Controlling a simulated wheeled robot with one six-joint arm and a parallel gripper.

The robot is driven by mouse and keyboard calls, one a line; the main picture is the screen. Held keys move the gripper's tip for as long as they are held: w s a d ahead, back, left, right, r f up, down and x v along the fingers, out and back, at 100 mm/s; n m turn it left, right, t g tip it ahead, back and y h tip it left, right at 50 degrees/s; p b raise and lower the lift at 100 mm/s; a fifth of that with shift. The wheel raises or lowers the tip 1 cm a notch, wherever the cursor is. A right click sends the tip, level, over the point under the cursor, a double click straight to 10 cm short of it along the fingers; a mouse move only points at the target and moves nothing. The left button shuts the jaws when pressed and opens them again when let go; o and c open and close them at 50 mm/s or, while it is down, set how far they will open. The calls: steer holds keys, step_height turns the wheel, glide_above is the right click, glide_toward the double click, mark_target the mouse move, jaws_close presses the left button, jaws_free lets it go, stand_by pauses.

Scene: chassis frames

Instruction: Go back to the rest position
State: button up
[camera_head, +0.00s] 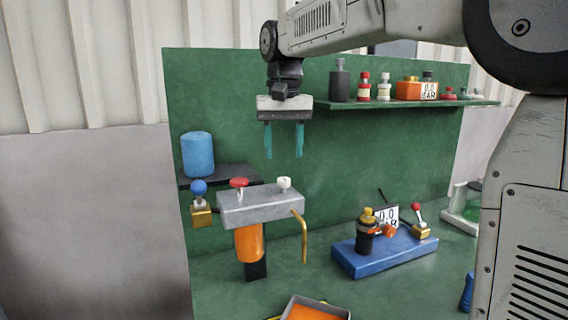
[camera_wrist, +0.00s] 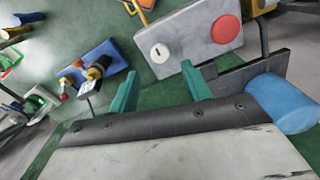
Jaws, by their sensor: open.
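My gripper (camera_head: 284,140) hangs from my arm in the upper middle of the head view, with its two teal fingers pointing down. The fingers are apart with nothing between them. It is above the grey block (camera_head: 258,204) that carries a red button (camera_head: 239,183) and a white knob (camera_head: 284,183), and clear of it. In the wrist view the teal fingers (camera_wrist: 160,92) are spread, and the grey block (camera_wrist: 190,42) with its red button (camera_wrist: 226,29) shows beyond them.
A green panel (camera_head: 350,150) stands behind, with a shelf (camera_head: 400,104) of bottles at right. A blue cylinder (camera_head: 197,154) stands on a dark shelf at left. A blue base (camera_head: 385,252) with fittings sits at right. A tray with orange contents (camera_head: 316,313) is at the front.

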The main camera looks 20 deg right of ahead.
steer(key=shift+r, duration=0.75)
steer(key=f, duration=0.1)
steer(key=s+f+n, duration=0.1)
steer(key=f, duration=0.1)
steer(key=shift+f, duration=0.3)
steer(key=s+f, duration=0.1)
steer(key=s, duration=0.1)
steer(key=shift+s+d+f, duration=0.2)
steer(key=shift+s+f, duration=0.15)
steer(key=s+d+f, duration=0.1)
steer(key=s+f, duration=0.3)
steer(key=s, duration=0.4)
steer(key=s+f+n+t, duration=0.1)
steer(key=s+f, duration=0.3)
steer(key=s, duration=0.5)
steer(key=s+d+f, duration=0.1)
steer(key=s+f, duration=0.3)
steer(key=s, duration=0.5)
steer(key=shift+s+d+f+n, duration=0.2)
steer(key=shift+d+f+n, duration=0.1)
steer(key=shift+n, duration=0.1)
